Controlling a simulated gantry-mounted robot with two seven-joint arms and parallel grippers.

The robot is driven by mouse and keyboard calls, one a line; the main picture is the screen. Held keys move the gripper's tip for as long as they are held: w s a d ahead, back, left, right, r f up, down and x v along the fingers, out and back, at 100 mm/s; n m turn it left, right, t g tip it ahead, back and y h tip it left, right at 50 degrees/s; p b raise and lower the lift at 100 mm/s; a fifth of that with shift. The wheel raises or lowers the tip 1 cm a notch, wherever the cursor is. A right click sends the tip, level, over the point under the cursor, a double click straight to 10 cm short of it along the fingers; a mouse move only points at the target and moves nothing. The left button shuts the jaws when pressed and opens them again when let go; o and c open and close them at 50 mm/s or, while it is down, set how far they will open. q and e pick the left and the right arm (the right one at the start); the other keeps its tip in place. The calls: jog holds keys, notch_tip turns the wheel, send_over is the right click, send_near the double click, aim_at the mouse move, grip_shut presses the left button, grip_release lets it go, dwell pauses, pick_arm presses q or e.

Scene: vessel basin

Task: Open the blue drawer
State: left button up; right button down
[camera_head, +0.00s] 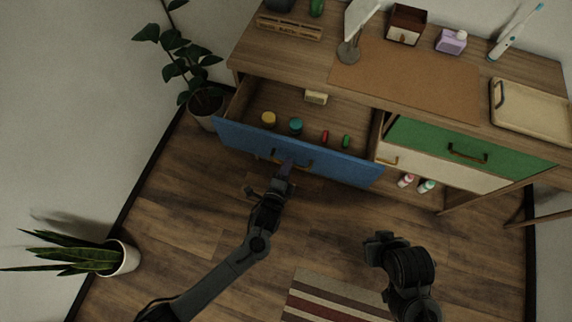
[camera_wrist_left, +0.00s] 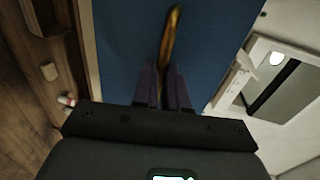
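The blue drawer (camera_head: 235,138) is pulled well out of the left side of the wooden desk, and its inside shows in the head view. Its front also fills the middle of the left wrist view (camera_wrist_left: 122,45). A brass handle (camera_wrist_left: 171,38) is on that front. My left gripper (camera_head: 287,165) is at the handle, its fingers close together with the handle between them; the exact contact is partly hidden. My right gripper (camera_head: 378,242) is low in the head view, over the floor and away from the drawer; its fingers are not clear.
The drawer holds a yellow jar (camera_head: 268,118), a teal jar (camera_head: 296,126) and small red and green items. A green drawer (camera_head: 430,138) on the right is closed. A potted plant (camera_head: 205,105) stands close by the blue drawer's left end. A striped rug (camera_head: 325,298) lies on the floor.

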pick_arm(q)
jog(key=o, duration=0.4)
jog(key=shift+o, duration=0.2)
jog(key=shift+s, duration=0.1)
jog(key=p+v, duration=0.1)
jog(key=v, duration=0.9)
jog(key=shift+s+p, duration=0.35)
jog(key=shift+a, duration=0.1)
